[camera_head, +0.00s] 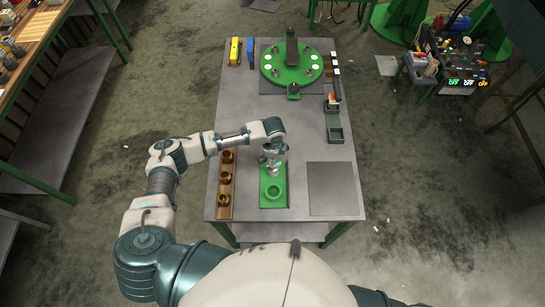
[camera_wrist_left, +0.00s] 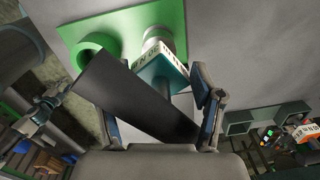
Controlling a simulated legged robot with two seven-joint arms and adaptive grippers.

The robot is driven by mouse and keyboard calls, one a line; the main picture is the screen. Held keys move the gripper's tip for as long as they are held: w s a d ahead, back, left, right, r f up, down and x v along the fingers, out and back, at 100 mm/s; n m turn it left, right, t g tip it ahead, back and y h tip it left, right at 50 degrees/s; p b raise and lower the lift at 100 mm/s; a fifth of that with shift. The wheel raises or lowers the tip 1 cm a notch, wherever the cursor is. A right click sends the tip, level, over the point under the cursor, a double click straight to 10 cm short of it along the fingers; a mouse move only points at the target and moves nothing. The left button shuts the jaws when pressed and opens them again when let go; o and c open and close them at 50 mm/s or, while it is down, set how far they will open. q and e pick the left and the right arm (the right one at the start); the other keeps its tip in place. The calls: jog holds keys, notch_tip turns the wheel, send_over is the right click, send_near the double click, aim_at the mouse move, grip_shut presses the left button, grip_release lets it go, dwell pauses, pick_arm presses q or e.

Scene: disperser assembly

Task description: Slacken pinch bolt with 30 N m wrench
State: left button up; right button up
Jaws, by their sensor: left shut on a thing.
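My left gripper (camera_head: 271,156) is above the green plate (camera_head: 265,201) at the front middle of the table. That end is at a pale round post on the green plate; contact cannot be told. A green ring (camera_wrist_left: 93,50) stands beside the post and also shows in the head view (camera_head: 273,191). I cannot make out the pinch bolt. My right gripper is not in view.
A wooden rack with several brown rings (camera_head: 227,172) lies left of the plate, and a flat grey pad (camera_head: 331,189) lies right. A grey tray (camera_head: 334,133) stands at the right edge. A round green fixture (camera_head: 291,72) and yellow and blue pieces (camera_head: 234,51) are at the back.

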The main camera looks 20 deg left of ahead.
pick_arm(q)
jog(key=shift+f, duration=0.55)
jog(key=shift+f, duration=0.25)
jog(key=n, duration=0.4)
jog(key=shift+d, duration=0.1)
jog(key=n, duration=0.3)
jog(key=shift+s+n, duration=0.1)
jog(key=shift+n, duration=0.2)
jog(key=n, duration=0.3)
jog(key=shift+d+n, duration=0.1)
jog(key=shift+n, duration=0.2)
jog(key=n, duration=0.3)
jog(key=shift+r, duration=0.1)
